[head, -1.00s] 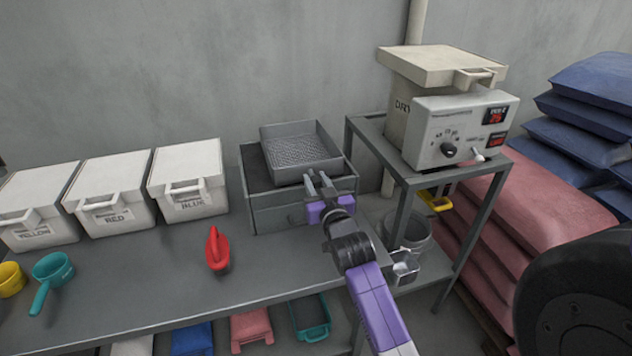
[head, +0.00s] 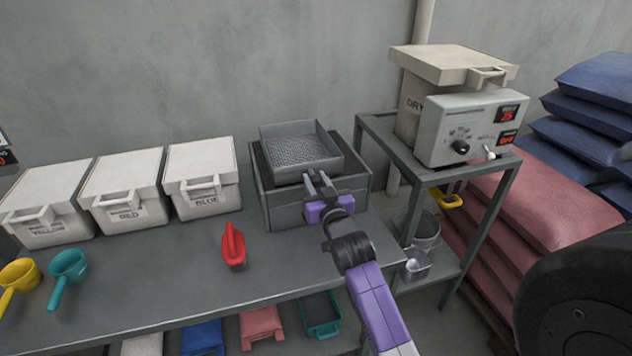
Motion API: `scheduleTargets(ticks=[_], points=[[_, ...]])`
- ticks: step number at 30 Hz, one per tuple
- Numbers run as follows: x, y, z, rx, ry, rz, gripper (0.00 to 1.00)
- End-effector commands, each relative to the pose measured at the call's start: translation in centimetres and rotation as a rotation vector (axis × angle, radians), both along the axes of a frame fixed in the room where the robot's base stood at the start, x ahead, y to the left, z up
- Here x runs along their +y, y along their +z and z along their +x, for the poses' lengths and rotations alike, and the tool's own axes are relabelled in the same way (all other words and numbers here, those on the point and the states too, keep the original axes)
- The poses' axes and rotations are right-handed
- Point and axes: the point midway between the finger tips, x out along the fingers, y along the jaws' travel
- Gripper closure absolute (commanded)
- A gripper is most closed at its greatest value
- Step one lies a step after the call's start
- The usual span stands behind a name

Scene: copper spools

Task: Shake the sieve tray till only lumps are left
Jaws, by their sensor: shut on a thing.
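The sieve tray (head: 332,138) is a grey square tray with a perforated floor. It sits over a grey box (head: 288,213) on the bench, toward the box's left and back. No lumps or grains can be made out on its mesh at this size. My gripper (head: 318,180) is shut on the front edge of the sieve tray, right of its middle. The exact contact is partly hidden by the fingers. The inside of the box is mostly hidden under the tray.
White lidded bins marked yellow, red and blue (head: 202,178) stand left on the bench (head: 180,268). A red scoop (head: 233,247), a teal scoop (head: 69,266) and a yellow scoop (head: 18,277) lie in front. A dryer (head: 470,128) stands on a cart at right.

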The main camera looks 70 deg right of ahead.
Motion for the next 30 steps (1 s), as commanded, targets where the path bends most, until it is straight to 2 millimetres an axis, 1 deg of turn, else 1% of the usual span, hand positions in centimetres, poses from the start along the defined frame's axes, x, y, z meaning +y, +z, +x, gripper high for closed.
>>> scheduleTargets(ticks=[5,6,8,17,20,23,30], points=[[-0.1,-0.1,-0.1,0.001,-0.002,0.001,1.00],[-0.1,-0.1,-0.1,0.001,-0.002,0.001,0.64],[-0.1,-0.1,-0.1,0.001,-0.002,0.001,0.52],[0.0,0.0,-0.1,0.001,-0.002,0.000,0.51],[0.3,-0.1,-0.4,0.002,-0.002,0.001,0.51],[1.2,-0.2,-1.2,0.002,-0.002,0.001,0.51],[4.2,-0.2,-3.6,0.003,-0.002,0.001,0.51]])
